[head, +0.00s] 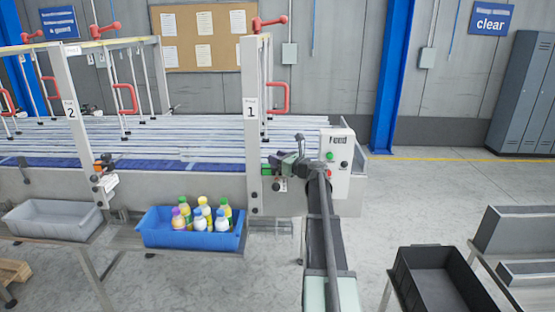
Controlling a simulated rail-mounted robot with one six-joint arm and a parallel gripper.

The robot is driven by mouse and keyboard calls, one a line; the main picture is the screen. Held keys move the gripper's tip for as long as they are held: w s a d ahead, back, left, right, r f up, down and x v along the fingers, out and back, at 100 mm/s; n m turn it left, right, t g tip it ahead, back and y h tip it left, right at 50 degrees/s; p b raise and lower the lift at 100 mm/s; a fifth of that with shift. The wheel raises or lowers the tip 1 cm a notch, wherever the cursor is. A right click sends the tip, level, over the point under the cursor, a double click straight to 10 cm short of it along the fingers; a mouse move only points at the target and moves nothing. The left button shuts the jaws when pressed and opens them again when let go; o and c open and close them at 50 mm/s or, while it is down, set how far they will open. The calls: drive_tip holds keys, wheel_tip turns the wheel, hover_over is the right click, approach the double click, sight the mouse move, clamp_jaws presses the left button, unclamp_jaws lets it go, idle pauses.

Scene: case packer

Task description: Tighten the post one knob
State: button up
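Post one (250,120) is the upright grey post with the label "1", at the middle of the head view. Another small dark round part sits lower on the post's face. My gripper (281,163) is just right of the post's lower part, close to the knob and slightly above it. I cannot tell whether it touches the knob. The fingers are small and dark here, so their opening is unclear. My arm reaches up from the bottom and hides part of the machine's end.
A "Feed" control box (337,162) stands close to the right of my gripper. Post two (73,115) is to the left. A blue bin (190,240) with several bottles, a grey bin (52,220) and a black bin (440,280) stand in front.

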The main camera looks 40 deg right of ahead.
drive_tip(key=c, duration=0.4)
drive_tip(key=shift+o, duration=0.2)
drive_tip(key=shift+a+m+h, duration=0.15)
drive_tip(key=shift+m+h, duration=0.35)
drive_tip(key=shift+h, duration=0.3)
drive_tip(key=shift+m+h, duration=0.3)
drive_tip(key=shift+h, duration=0.1)
drive_tip(key=o, duration=0.9)
drive_tip(key=shift+o, duration=0.2)
drive_tip(key=s, duration=1)
drive_tip(key=shift+s+d, duration=0.4)
drive_tip(key=shift+d, duration=0.05)
